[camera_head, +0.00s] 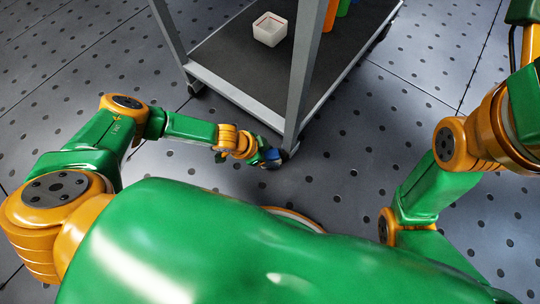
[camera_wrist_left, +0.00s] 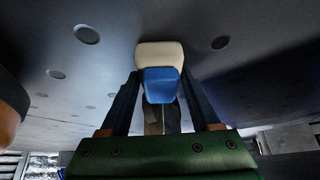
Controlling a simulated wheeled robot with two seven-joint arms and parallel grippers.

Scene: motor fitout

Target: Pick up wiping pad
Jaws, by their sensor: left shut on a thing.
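The wiping pad (camera_wrist_left: 159,56) shows in the left wrist view as a rounded block with a cream part and a blue part. My left gripper (camera_wrist_left: 160,84) is shut on it, with one dark finger on each side. In the head view my left gripper (camera_head: 264,157) is small, low beside the near corner post of the cart. A small blue patch of the pad (camera_head: 273,155) shows at its tip. My right arm is at the right in the head view, but its gripper is out of view.
A grey cart (camera_head: 240,95) with a dark shelf stands just beyond my left gripper. The dotted floor (camera_head: 395,110) right of the cart is clear.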

